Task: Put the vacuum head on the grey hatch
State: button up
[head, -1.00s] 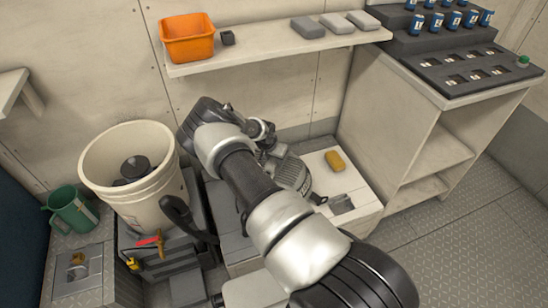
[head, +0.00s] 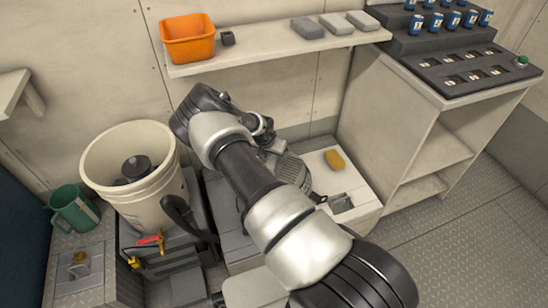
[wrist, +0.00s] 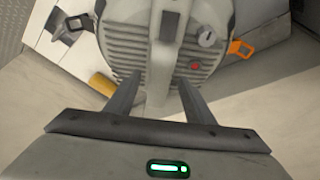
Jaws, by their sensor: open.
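The vacuum head (head: 291,171) is a grey, ribbed, rounded motor housing. It sits on the pale bench in the head view, partly hidden by my arm. The wrist view shows the vacuum head (wrist: 127,40) close up, with a pale handle bar across it, a grey knob, a red button and an orange latch. My gripper (wrist: 157,92) is open, one finger on each side of the handle; I cannot tell whether they touch it. A grey hatch panel (head: 75,283) with a brass catch lies at lower left in the head view. My fingers are hidden in the head view.
A white bucket (head: 160,203) with a dark thing inside and a green jug (head: 70,210) stand at left. A yellow sponge (head: 335,160) lies beside the vacuum head. A shelf (head: 270,55) with an orange bin (head: 188,40) runs above. Red and yellow tools lie before the bucket.

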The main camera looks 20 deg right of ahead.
jog(key=s+a+r+n+y+p, duration=0.15)
jog(key=s+a+r, duration=0.35)
jog(key=r, duration=0.8)
jog(key=s+a+r+n+y, duration=0.15)
jog(key=s+a+r, duration=0.25)
jog(key=r, duration=0.9)
jog(key=s+a+r+y, duration=0.2)
jog(key=s+a+r, duration=0.3)
jog(key=r, duration=0.8)
jog(key=s+r+n+t+h, duration=0.1)
jog(key=s+r+n, duration=0.2)
jog(key=s, duration=0.8)
jog(key=s+r+n+t, duration=0.1)
jog(key=s+r+n, duration=0.2)
jog(key=s+r, duration=0.5)
jog(key=s, duration=0.3)
jog(key=shift+s+d+h, duration=0.4)
